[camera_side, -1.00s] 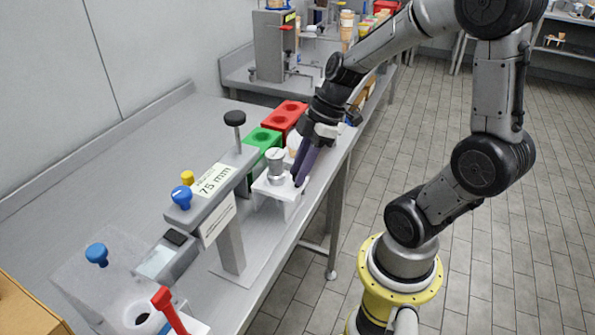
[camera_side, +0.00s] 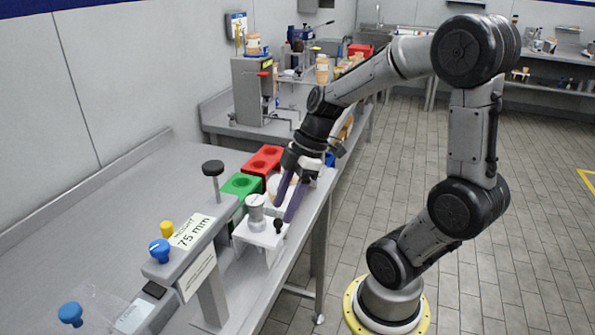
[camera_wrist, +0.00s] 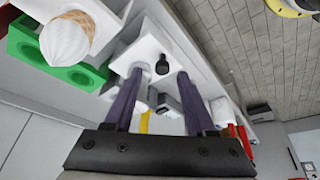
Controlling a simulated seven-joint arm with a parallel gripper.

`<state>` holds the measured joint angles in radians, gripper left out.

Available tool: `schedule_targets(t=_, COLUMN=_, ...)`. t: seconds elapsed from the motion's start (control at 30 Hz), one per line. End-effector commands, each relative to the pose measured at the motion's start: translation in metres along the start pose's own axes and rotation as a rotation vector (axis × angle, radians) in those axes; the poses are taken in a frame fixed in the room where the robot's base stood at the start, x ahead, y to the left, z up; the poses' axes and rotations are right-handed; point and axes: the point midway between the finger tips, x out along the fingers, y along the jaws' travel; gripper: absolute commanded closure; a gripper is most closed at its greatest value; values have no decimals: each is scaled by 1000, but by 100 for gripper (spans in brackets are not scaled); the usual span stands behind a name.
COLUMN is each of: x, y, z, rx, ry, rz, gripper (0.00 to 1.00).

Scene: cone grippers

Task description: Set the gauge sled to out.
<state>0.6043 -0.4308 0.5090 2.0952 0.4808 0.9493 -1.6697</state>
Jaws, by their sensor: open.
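The gauge sled (camera_side: 250,233) is a white block with a grey round post (camera_side: 256,208) on top, on the bench beyond the gauge arm. A small black knob (camera_side: 278,225) stands at its near right side. My gripper (camera_side: 281,211) has two long purple fingers, pointing down, apart and empty, at the knob's side of the sled. In the wrist view, the knob (camera_wrist: 163,67) shows between the fingertips, and the white sled (camera_wrist: 146,50) lies behind them. I cannot tell whether a finger touches the knob. The 75 mm gauge arm (camera_side: 190,236) carries a label.
A green holder (camera_side: 240,186) and a red holder (camera_side: 263,160) stand behind the sled. A white-topped cone (camera_wrist: 66,40) shows near the green holder in the wrist view.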

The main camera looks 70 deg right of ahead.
Motion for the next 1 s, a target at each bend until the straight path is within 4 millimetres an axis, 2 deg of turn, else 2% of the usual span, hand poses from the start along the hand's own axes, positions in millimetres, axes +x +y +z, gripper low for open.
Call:
schedule_targets(t=0.3, x=-71, y=2, z=0, rx=2, ry=0, rz=8, gripper=44)
schedule_targets(t=0.5, x=-101, y=1, z=0, rx=0, ry=-1, rz=5, gripper=44)
schedule_targets(t=0.7, x=-112, y=1, z=0, rx=0, ry=-1, rz=3, gripper=44)
schedule_targets(t=1.0, x=-113, y=0, z=0, rx=0, ry=-1, rz=2, gripper=44)
